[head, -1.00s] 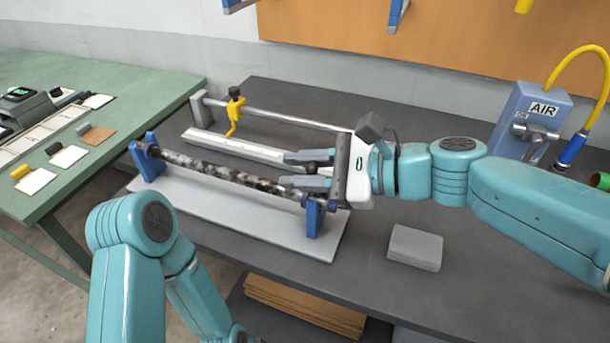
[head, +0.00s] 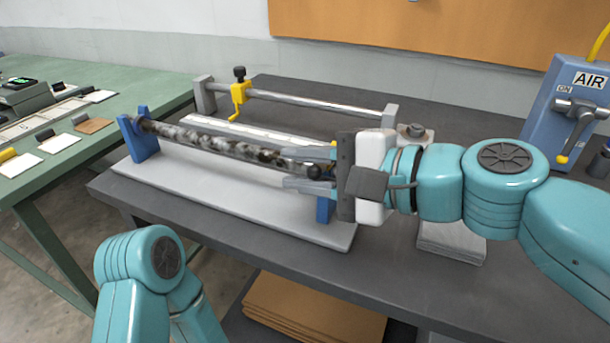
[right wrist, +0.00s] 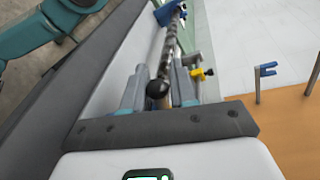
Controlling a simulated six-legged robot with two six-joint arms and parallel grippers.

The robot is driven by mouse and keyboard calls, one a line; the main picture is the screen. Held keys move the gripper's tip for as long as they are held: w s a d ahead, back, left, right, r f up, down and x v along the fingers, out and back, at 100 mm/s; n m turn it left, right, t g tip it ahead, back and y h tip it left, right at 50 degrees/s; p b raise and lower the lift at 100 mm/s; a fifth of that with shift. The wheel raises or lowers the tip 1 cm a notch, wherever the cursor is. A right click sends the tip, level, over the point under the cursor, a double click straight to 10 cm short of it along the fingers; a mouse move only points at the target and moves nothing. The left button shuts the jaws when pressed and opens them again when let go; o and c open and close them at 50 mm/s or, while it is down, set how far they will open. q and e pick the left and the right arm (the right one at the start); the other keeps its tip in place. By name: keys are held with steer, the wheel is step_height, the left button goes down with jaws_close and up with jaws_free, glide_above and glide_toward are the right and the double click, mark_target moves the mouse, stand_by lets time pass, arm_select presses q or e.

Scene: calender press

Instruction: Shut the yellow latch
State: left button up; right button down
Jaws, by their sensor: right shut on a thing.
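The yellow latch (head: 238,95) is a hook-shaped piece with a black knob on top. It sits near the left end of a thin metal rail (head: 310,104), and it also shows in the right wrist view (right wrist: 198,73). My right gripper (head: 307,170) is well to the right of the latch. Its fingers are on either side of a black ball (right wrist: 157,88) at the near end of a mottled dark roller (head: 225,147). The fingers hide part of the roller's end. The latch is clear of both arms. My left gripper is out of view; only its arm shows at lower left.
Blue posts (head: 137,137) stand at the ends of the roller on a pale base plate (head: 270,225). A grey block (head: 452,240) lies under my right arm. A blue AIR box (head: 560,100) with a lever stands at right. A green table (head: 60,175) is at left.

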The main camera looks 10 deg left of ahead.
steer(key=shift+f, duration=0.1)
stand_by(0.5)
steer(key=c, duration=1.1)
jaws_free()
steer(key=shift+s, duration=0.15)
steer(key=p+v, duration=0.1)
steer(key=v, duration=1.5)
steer(key=shift+s+d, duration=0.1)
steer(key=shift+s, duration=0.05)
